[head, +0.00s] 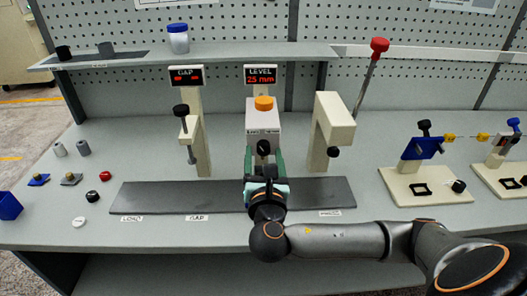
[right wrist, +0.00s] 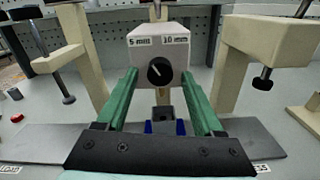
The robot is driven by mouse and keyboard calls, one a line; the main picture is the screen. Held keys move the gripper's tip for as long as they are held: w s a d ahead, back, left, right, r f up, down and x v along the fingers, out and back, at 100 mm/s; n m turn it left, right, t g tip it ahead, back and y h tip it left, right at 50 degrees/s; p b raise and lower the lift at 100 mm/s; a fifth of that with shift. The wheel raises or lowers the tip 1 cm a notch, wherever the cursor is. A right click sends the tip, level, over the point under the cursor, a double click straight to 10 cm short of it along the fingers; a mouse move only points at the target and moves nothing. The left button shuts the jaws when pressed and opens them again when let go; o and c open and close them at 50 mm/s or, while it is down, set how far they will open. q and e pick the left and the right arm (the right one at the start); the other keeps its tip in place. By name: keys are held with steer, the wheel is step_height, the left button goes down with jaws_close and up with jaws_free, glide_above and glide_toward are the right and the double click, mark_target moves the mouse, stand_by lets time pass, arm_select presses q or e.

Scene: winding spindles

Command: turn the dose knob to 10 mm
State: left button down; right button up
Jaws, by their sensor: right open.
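The dose knob (right wrist: 159,71) is a round black knob on the front of a pale box (right wrist: 176,48). Labels on the box read 5 mm at left and 10 mm at right. The knob's white mark points up and left, toward the 5 mm label. In the head view the knob (head: 263,147) sits below the box's orange top (head: 263,103). My right gripper (right wrist: 159,80) is open, its green fingers on either side of the knob with gaps visible. In the head view my right gripper (head: 264,168) partly hides the box's lower part. My left gripper is not in view.
A LEVEL display (head: 261,74) reads 25 mm; a GAP display (head: 187,76) stands to its left. Cream stands (head: 195,140) and (head: 334,120) flank the box. A dark strip (head: 155,198) lies in front. A red-topped lever (head: 379,45) rises at right.

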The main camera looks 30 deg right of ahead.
stand_by(0.3)
jaws_close()
stand_by(0.4)
